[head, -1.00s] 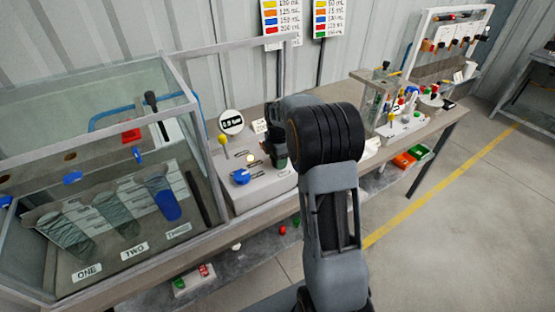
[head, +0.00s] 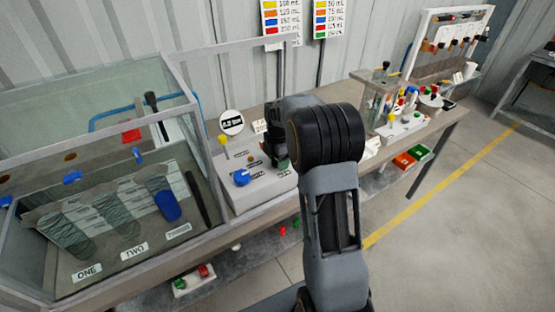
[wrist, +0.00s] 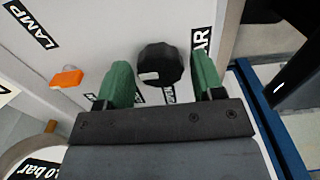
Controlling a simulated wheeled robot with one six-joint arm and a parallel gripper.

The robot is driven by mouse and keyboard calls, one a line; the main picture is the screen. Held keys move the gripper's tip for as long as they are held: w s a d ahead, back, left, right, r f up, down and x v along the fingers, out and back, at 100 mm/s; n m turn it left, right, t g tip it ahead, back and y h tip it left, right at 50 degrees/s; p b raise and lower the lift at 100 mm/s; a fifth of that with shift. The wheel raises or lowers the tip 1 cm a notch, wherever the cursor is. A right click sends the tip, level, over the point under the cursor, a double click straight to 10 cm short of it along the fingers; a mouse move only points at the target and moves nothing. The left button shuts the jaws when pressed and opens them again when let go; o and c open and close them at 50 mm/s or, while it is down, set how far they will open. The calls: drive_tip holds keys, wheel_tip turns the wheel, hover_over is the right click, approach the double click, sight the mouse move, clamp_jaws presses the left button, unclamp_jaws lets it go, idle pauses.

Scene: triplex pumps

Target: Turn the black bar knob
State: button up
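The black bar knob (wrist: 160,64) is a dark, scalloped round knob with a pale mark, on the white face of the pump control box. In the wrist view it sits between the green fingertips of my gripper (wrist: 163,72). The fingers are open, with a visible gap on each side of the knob. A label ending in "AR" is partly hidden beside the right finger. In the head view my gripper (head: 279,158) is over the right part of the control box (head: 262,192) and hides the knob.
The glass tank (head: 215,235) is close on the left. More equipment (head: 405,125) stands to the right.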

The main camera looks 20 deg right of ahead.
drive_tip(key=shift+o, duration=0.7)
wheel_tip(320, 180, up, 14)
drive_tip(key=shift+f, duration=0.1)
idle(0.5)
